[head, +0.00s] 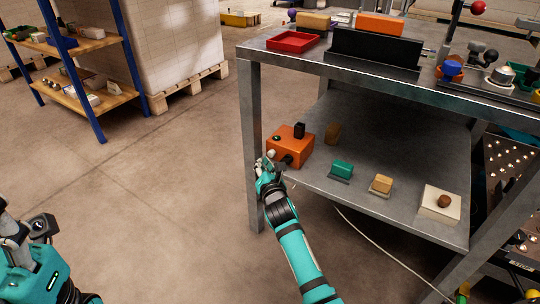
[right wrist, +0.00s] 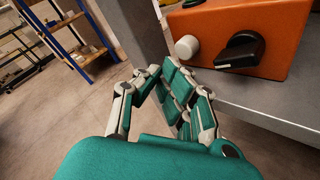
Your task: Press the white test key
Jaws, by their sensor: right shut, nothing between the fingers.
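The white test key (right wrist: 187,47) is a round white knob on the side face of an orange box (right wrist: 265,35), left of a black rotary handle (right wrist: 242,50). In the head view the orange box (head: 291,148) sits at the left front corner of the lower shelf. My right gripper (head: 267,162) is just in front of that box, shut and empty. In the right wrist view its fingertips (right wrist: 165,72) are below and left of the white key, seemingly apart from it. My left gripper (head: 28,232) is at the lower left, far from the box; its finger gap is unclear.
The metal table leg (head: 251,130) stands close left of my right gripper. Green (head: 342,169), yellow (head: 382,184) and white (head: 440,203) items lie along the lower shelf (head: 400,150). The floor to the left is clear.

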